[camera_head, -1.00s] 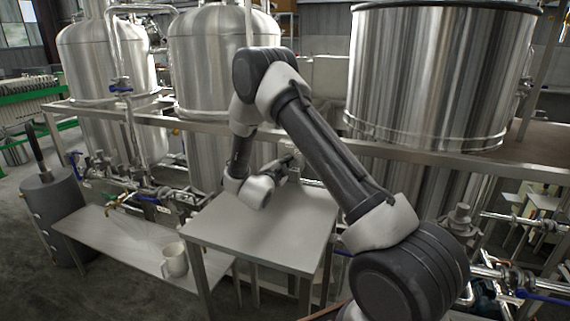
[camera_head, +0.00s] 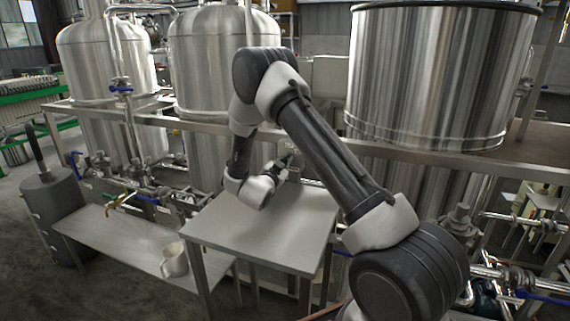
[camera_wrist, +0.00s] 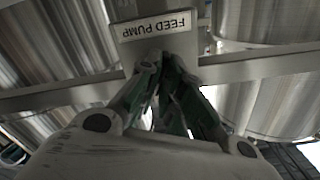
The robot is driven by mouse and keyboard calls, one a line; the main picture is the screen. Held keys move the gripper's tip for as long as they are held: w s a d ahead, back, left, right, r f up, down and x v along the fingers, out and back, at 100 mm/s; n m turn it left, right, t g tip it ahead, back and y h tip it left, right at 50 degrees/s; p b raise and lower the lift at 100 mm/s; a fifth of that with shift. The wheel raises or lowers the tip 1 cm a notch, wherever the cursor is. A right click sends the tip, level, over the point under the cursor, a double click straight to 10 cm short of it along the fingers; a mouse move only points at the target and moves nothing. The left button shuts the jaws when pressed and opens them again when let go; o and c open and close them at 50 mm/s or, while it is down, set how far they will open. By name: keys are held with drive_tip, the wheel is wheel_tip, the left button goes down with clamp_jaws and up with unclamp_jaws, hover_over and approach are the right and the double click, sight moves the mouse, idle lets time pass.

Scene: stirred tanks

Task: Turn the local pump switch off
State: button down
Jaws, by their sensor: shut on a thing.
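In the wrist view, a sign reading "FEED PUMP" (camera_wrist: 160,24) shows upside down on a grey switch box (camera_wrist: 182,46). My gripper (camera_wrist: 168,70) reaches to the box just below the sign. Its green-padded fingers converge there and are closed on the pump switch. The switch handle itself is hidden between the fingers, so its angle cannot be seen. In the head view, my gripper (camera_head: 286,166) is above the back edge of a small metal table, in front of the tanks.
The small metal table (camera_head: 290,235) stands under my wrist. A steel rail (camera_head: 420,155) crosses in front of the tanks. Pipes and blue-handled valves line the space below it.

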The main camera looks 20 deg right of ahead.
drive_tip(key=n, duration=0.5)
drive_tip(key=shift+n, duration=0.3)
idle(0.4)
drive_tip(key=c, duration=1.6)
unclamp_jaws()
drive_tip(key=v, duration=1.2)
